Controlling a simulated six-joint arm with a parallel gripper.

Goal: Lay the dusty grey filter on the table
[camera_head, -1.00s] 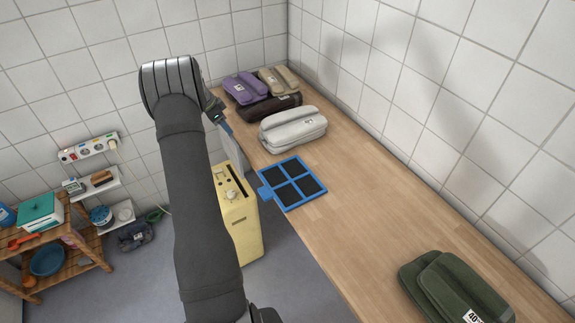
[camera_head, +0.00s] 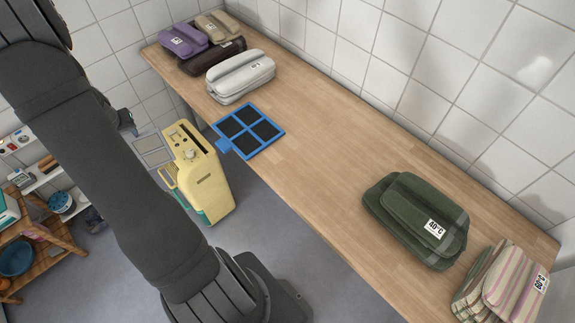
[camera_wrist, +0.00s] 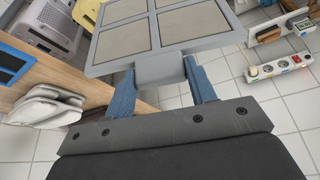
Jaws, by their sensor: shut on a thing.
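The dusty grey filter (camera_head: 153,151), a flat grey frame with dull beige-grey panels, hangs in the air beside the table's left edge, next to the yellow machine. In the wrist view the filter (camera_wrist: 152,28) stretches away from my gripper (camera_wrist: 161,80), whose two blue fingers are shut on its grey tab. In the head view my gripper (camera_head: 132,131) is small and partly hidden by my arm. The wooden table (camera_head: 305,165) runs from the back left to the front right. The filter is apart from the table.
A blue-framed filter with black panels (camera_head: 264,131) lies at the table's left edge. Folded pale towels (camera_head: 240,78) lie behind it, green ones (camera_head: 410,215) and striped ones (camera_head: 505,283) to the right. The middle of the table is bare. The yellow machine (camera_head: 207,180) stands below the edge.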

